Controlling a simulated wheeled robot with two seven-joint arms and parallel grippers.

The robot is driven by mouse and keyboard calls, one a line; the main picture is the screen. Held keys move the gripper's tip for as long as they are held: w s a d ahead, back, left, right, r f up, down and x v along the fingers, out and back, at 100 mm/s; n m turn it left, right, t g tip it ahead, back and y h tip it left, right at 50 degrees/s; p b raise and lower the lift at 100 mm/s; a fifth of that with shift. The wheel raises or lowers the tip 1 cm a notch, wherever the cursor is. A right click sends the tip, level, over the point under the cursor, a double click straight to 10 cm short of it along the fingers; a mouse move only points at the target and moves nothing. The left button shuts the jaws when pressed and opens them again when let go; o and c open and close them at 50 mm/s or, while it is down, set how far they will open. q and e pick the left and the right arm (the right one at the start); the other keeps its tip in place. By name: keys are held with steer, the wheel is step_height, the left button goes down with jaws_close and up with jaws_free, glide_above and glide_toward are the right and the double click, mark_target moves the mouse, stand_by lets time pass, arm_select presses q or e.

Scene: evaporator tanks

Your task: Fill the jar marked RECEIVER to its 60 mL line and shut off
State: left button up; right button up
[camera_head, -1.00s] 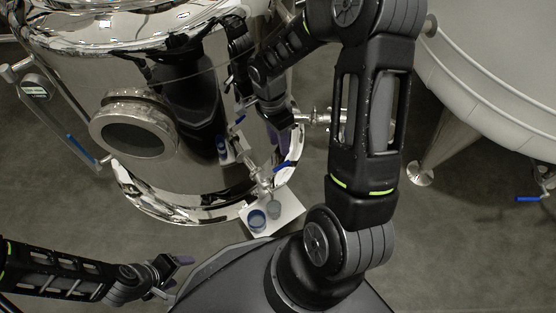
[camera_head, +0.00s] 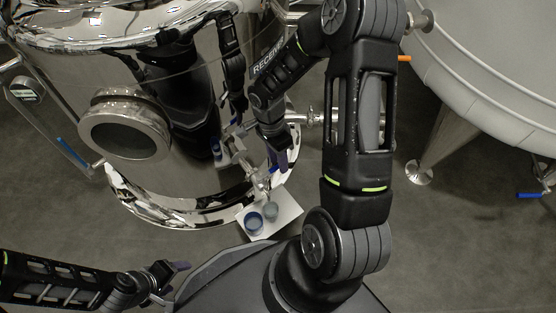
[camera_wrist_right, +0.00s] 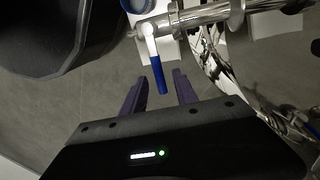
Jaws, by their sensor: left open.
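A polished steel tank (camera_head: 70,110) carries a label starting "RECEIV" (camera_head: 267,60), partly hidden by my right arm. Its outlet valve (camera_head: 257,178) sits low at the front, above two small jars on a white board (camera_head: 285,218): one blue-rimmed (camera_head: 255,221), one paler (camera_head: 271,210). Their markings and fill are too small to read. In the right wrist view, the valve's blue lever (camera_wrist_right: 158,75) points between the fingers of my right gripper (camera_wrist_right: 158,92), which is open and apart from it. My right gripper (camera_head: 279,158) hides the lever in the head view. My left gripper (camera_head: 180,277) is open and empty.
A large pale tank (camera_head: 490,75) on legs stands at the right, with another blue lever (camera_head: 529,195). Open floor (camera_head: 450,250) lies at lower right.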

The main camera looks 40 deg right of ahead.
steer(key=shift+c, duration=0.5)
jaws_close()
stand_by(0.9)
